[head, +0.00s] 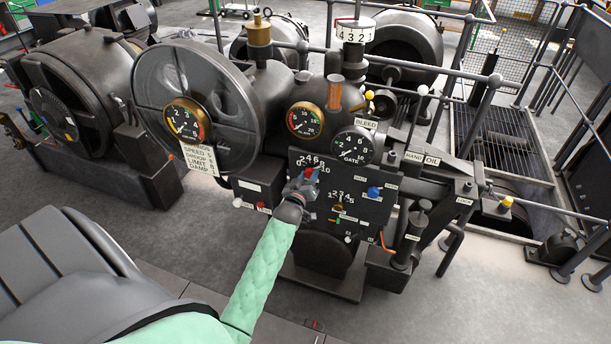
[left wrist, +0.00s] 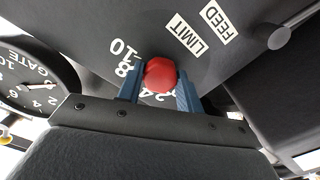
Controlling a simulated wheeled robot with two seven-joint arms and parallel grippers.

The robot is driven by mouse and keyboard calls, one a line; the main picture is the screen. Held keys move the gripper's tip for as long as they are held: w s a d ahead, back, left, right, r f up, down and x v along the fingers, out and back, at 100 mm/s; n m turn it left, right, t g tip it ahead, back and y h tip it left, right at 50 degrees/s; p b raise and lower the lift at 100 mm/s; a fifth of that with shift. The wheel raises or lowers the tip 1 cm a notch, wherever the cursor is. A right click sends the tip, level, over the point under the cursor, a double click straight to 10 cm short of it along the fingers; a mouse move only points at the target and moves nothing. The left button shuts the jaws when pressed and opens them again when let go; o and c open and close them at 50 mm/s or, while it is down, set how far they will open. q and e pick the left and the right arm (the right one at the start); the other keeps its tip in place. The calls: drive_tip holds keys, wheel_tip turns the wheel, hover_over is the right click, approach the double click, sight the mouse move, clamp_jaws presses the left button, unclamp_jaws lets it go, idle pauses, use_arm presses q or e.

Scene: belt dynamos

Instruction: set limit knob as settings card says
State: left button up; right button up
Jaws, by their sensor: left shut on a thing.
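The red knob (head: 311,172) is on the upper left of the black panel (head: 372,215), with a white number scale around it. In the left wrist view the red knob (left wrist: 160,75) sits between the blue fingers of my left gripper (left wrist: 157,90), which is shut on it. A LIMIT label (left wrist: 190,36) is close by, with a FEED label beside it. The knob's pointer is hidden. My left gripper (head: 306,182) reaches the panel from below in the head view. The settings card (head: 198,160) hangs below a gauge; it lists LIMIT, but its numbers are too small to read surely.
A blue knob (head: 375,192) and a small lower dial (head: 339,208) share the panel. The GATE gauge (head: 352,146) is just above it. A large handwheel (head: 190,75) stands at the left. Levers and rails crowd the right side.

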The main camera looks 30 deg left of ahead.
use_arm(q)
drive_tip(key=shift+d+f, duration=0.1)
drive_tip(key=shift+d, duration=0.05)
use_arm(e)
drive_tip(key=shift+w+d, duration=0.25)
drive_tip(key=shift+d, duration=0.1)
drive_tip(key=shift+a, duration=0.1)
use_arm(q)
drive_tip(key=o, duration=1)
drive_tip(key=shift+d, duration=0.1)
use_arm(e)
drive_tip(key=shift+s+a, duration=0.1)
drive_tip(key=shift+a, duration=0.35)
use_arm(q)
drive_tip(key=shift+s, duration=0.1)
use_arm(e)
drive_tip(key=shift+d+f, duration=0.1)
